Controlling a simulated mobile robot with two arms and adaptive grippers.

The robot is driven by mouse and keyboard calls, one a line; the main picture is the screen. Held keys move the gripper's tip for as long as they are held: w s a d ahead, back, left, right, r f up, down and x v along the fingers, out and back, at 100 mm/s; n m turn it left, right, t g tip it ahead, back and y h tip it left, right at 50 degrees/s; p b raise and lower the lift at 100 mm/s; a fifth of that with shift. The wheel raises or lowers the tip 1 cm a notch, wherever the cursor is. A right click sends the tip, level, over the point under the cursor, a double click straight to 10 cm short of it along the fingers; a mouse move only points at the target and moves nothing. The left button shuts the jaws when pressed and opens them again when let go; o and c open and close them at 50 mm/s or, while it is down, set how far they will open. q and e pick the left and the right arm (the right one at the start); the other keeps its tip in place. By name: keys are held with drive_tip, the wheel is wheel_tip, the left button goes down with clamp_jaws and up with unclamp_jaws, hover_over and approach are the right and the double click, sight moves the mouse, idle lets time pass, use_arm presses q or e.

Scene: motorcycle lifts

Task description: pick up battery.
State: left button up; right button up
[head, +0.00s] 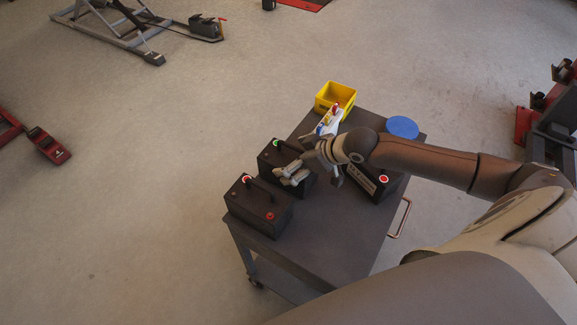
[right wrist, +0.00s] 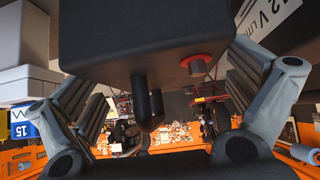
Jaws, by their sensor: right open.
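Three black batteries stand on a dark cart (head: 335,245). The near-left battery (head: 258,207) has a carry handle and red terminals on top. The middle battery (head: 270,158) is partly hidden by my right gripper (head: 296,174). The right battery (head: 364,182) has a white label and is partly behind my right arm. My right gripper is open over the middle battery. In the right wrist view, a black battery (right wrist: 150,35) with a handle and a red terminal shows between the spread fingers, and nothing is visibly gripped. My left gripper is not in view.
A yellow bin (head: 335,97) and a white bottle (head: 329,122) with a red top are at the cart's far end. A blue disc (head: 402,127) is at its far right corner. A metal handle (head: 400,219) juts from the right side. Open floor lies left.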

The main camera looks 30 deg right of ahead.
drive_tip(key=shift+x, duration=1)
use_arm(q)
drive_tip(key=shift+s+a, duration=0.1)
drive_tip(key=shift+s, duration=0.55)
use_arm(e)
drive_tip(key=shift+w+f, duration=0.1)
drive_tip(key=shift+f, duration=0.05)
drive_tip(key=shift+c, duration=0.4)
drive_tip(key=c, duration=1.9)
drive_tip(key=shift+a, duration=0.1)
drive_tip(key=shift+c, duration=0.6)
